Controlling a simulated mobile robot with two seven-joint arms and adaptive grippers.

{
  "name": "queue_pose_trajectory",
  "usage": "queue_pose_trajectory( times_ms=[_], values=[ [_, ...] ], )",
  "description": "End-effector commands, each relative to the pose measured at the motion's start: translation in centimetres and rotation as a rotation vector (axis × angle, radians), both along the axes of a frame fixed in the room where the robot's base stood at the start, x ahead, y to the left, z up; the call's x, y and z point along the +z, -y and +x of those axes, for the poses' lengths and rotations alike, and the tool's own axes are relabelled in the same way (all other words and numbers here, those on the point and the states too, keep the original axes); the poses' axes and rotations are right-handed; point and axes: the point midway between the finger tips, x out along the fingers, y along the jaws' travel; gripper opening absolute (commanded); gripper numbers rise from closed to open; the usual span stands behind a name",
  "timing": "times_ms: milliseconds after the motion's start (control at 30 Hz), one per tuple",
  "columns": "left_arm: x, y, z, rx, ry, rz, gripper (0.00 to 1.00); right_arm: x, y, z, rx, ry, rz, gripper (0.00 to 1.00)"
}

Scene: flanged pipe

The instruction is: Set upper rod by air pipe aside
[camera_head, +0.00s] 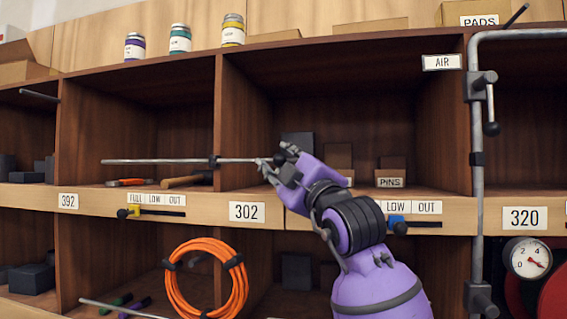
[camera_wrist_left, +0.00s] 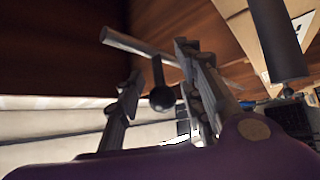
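A long thin grey metal rod (camera_head: 150,161) lies level across the front of two shelf bays, with a dark collar by the divider. My left gripper (camera_head: 272,168) is at its right end. In the left wrist view, the rod (camera_wrist_left: 125,43) crosses just beyond the fingertips and passes behind the right finger. A short stem with a black ball (camera_wrist_left: 162,98) hangs between the fingers of the left gripper (camera_wrist_left: 157,75), which stand apart. My right gripper is not in view.
The wooden shelf divider (camera_head: 217,95) stands behind the rod. A PINS box (camera_head: 390,178) and orange-handled tool (camera_head: 130,182) are in the bays. An orange hose coil (camera_head: 207,280) hangs below. Another rod (camera_head: 120,309) shows lower left. A gauge (camera_head: 528,258) is at right.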

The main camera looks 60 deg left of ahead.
Motion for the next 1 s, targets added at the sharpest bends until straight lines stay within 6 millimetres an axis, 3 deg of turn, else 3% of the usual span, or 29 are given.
queue_pose_trajectory(
  times_ms=[167, 633, 800, 1000],
  values=[
    [-0.5, 1.2, 0.1, -0.004, 0.001, 0.0, 0.35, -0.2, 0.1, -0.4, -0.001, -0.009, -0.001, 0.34],
    [-4.1, 9.4, 0.0, -0.005, -0.002, -0.001, 0.35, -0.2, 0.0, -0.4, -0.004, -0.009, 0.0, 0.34],
    [-4.7, 10.8, -0.1, -0.002, 0.0, -0.001, 0.35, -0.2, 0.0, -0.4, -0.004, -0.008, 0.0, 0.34],
    [-4.7, 11.1, -0.2, 0.0, 0.0, -0.001, 0.35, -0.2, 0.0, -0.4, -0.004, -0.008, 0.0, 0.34]
  ],
)
